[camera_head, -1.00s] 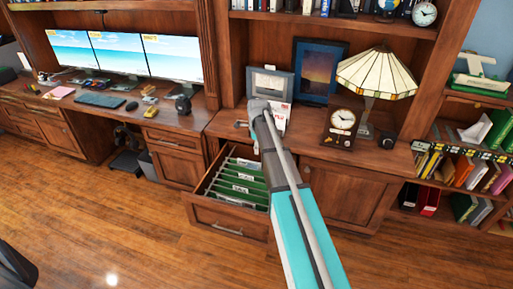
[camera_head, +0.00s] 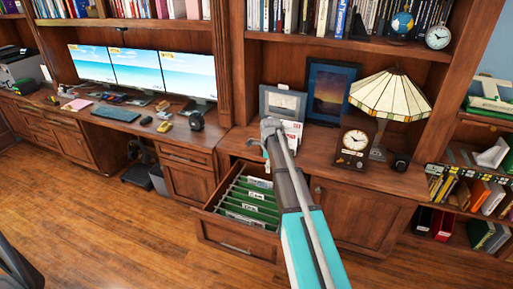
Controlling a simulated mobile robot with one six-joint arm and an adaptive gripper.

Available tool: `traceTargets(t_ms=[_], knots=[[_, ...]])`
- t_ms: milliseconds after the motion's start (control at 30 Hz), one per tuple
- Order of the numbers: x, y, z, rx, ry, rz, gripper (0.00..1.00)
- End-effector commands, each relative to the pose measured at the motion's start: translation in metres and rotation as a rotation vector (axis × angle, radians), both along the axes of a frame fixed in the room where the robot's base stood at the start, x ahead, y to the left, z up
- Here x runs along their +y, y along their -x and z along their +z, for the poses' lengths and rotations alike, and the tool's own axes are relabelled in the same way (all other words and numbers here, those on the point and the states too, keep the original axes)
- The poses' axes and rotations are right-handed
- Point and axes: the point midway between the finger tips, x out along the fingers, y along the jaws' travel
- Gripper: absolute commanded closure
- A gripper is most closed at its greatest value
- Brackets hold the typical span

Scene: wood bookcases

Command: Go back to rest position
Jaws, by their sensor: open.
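My arm reaches up from the bottom of the view, with a teal link and a grey forearm. My gripper (camera_head: 262,148) is small at its far end, partly hidden behind the grey wrist. It is open, with nothing seen in it. It appears in front of the counter, above the back of an open file drawer (camera_head: 236,236). I cannot tell its exact height over the drawer. The drawer holds several green hanging folders (camera_head: 248,198) with white tabs.
A framed picture (camera_head: 330,90), a clock (camera_head: 355,141) and a stained-glass lamp (camera_head: 391,95) stand on the counter right of my arm. Three monitors (camera_head: 138,68) stand on the desk at left. A bookshelf (camera_head: 465,237) is at right.

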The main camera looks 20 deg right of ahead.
Motion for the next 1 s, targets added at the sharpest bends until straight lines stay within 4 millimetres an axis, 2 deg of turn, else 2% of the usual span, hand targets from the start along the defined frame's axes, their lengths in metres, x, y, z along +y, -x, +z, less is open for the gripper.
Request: traceTargets(t_ms=[167, 367, 567, 1000], knots=[[0.001, 0.002, 0.000, 0.000, 0.000, 0.014, 0.51], [0.010, 0.019, 0.000, 0.000, 0.000, 0.129, 0.51], [0.026, 0.051, 0.000, 0.000, 0.000, 0.376, 0.51], [0.064, 0.132, 0.000, 0.000, 0.000, 1.046, 0.51]])
